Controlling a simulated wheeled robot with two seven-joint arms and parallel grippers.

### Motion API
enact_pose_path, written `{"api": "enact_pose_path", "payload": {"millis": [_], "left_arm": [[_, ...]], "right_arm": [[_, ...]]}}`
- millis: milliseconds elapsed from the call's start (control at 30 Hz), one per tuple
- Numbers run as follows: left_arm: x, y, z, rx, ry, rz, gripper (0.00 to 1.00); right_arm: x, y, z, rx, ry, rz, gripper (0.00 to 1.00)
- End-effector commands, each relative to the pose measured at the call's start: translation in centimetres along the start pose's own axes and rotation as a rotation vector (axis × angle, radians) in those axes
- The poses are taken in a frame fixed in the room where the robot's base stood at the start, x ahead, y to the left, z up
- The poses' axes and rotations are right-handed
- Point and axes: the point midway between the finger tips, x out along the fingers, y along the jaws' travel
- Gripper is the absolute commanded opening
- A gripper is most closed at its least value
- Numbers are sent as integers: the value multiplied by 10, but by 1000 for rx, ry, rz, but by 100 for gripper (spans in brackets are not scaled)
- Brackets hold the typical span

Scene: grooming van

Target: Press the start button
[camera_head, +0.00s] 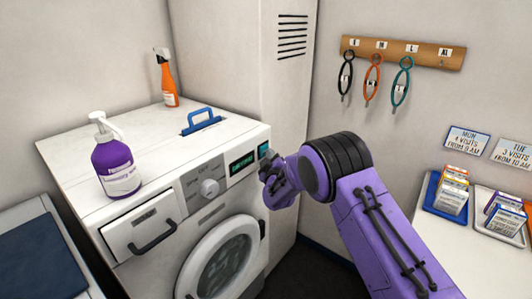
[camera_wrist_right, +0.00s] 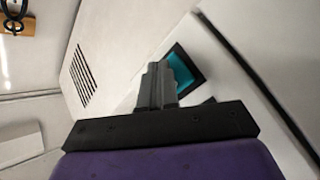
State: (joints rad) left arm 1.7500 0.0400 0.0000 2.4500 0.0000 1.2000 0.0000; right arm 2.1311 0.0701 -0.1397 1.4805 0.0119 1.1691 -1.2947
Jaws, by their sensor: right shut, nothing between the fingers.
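The start button looks to be the teal square (camera_head: 264,150) at the upper right corner of the white washing machine's front (camera_head: 245,200), right of a small dark display (camera_head: 242,163). My right gripper (camera_head: 268,168) is at that corner, just below the button in the head view. In the right wrist view the gripper's fingers (camera_wrist_right: 159,72) are shut together and empty. They overlap the left side of the teal button (camera_wrist_right: 186,72) in its black frame. Whether the tips touch it I cannot tell. My left gripper is not in view.
A purple pump bottle (camera_head: 115,165), a blue handle (camera_head: 201,120) and an orange spray bottle (camera_head: 166,80) are on the machine's top. A pale vented cabinet (camera_head: 240,60) stands behind. Trays of boxes (camera_head: 432,190) are at right.

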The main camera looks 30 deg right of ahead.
Motion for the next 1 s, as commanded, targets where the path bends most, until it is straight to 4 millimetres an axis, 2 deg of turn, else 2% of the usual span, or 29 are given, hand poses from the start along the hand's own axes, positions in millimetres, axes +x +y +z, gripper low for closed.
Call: {"api": "enact_pose_path", "payload": {"millis": [467, 800, 1000], "left_arm": [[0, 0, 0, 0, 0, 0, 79], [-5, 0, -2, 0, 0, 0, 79], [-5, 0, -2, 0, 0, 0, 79]], "right_arm": [[1, 0, -2, 0, 2, -1, 0], [-11, 9, 6, 0, 1, 0, 0], [-12, 9, 8, 0, 1, 0, 0]]}}
